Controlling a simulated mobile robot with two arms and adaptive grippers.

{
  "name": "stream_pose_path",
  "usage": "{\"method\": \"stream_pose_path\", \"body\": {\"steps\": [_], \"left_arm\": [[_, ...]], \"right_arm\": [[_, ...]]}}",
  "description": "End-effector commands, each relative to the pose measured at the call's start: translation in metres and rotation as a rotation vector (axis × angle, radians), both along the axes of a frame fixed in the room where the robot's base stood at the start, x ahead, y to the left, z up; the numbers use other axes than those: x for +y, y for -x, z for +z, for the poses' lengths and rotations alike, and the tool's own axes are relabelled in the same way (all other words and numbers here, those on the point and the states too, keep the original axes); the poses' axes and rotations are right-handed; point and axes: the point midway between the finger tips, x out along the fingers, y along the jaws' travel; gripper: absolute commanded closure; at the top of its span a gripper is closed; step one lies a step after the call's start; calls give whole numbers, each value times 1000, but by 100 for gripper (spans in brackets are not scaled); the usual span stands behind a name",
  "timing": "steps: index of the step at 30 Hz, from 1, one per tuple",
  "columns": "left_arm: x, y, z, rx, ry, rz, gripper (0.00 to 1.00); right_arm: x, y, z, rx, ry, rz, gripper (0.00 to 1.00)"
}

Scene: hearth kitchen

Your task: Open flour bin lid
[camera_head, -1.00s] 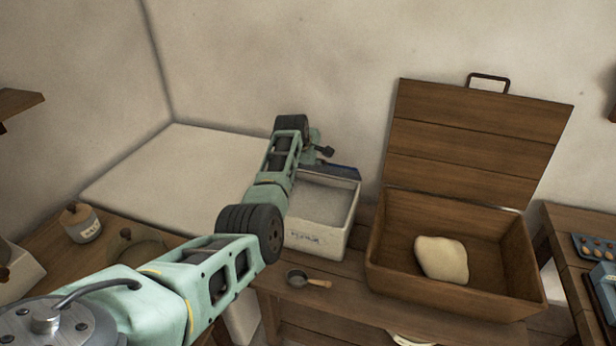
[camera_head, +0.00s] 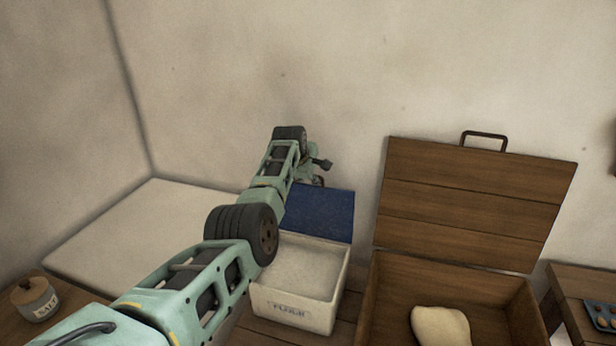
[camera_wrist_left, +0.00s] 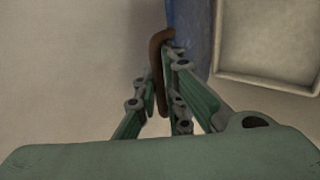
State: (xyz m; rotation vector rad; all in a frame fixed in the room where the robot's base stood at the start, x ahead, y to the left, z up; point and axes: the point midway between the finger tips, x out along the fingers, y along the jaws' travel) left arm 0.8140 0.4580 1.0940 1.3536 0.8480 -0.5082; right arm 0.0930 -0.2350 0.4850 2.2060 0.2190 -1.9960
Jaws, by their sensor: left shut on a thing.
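The flour bin (camera_head: 295,308) is a white box labelled flour, with pale flour inside, on the wooden table. Its blue lid (camera_head: 322,213) stands raised at the back of the bin, leaving the bin open at the top. My left gripper (camera_head: 318,172) is at the lid's top edge, partly hidden behind my arm. In the left wrist view, my left gripper (camera_wrist_left: 160,95) is shut on the brown lid handle (camera_wrist_left: 157,70), with the blue lid (camera_wrist_left: 188,40) edge-on beside it. The right gripper is not in view.
An open wooden chest (camera_head: 385,300) with a lump of dough (camera_head: 440,328) stands right of the bin. A salt jar (camera_head: 37,300) is at the far left. A pale block (camera_head: 130,225) lies behind my arm, against the wall.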

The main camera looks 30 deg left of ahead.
Motion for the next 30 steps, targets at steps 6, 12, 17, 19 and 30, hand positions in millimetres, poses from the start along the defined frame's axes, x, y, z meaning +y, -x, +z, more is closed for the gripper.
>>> {"method": "stream_pose_path", "body": {"steps": [6, 12, 17, 19, 30], "left_arm": [[-4, -1, -1, -1, 8, -1, 100], [-4, -1, -1, 0, 9, -2, 89], [-4, -1, -2, 1, 8, -4, 75], [-4, -1, -2, 2, 8, -4, 72], [-5, 0, -1, 1, 7, -5, 72]], "right_arm": [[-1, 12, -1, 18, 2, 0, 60], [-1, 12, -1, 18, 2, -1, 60], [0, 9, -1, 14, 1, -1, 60], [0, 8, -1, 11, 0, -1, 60], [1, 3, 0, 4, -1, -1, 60]]}}
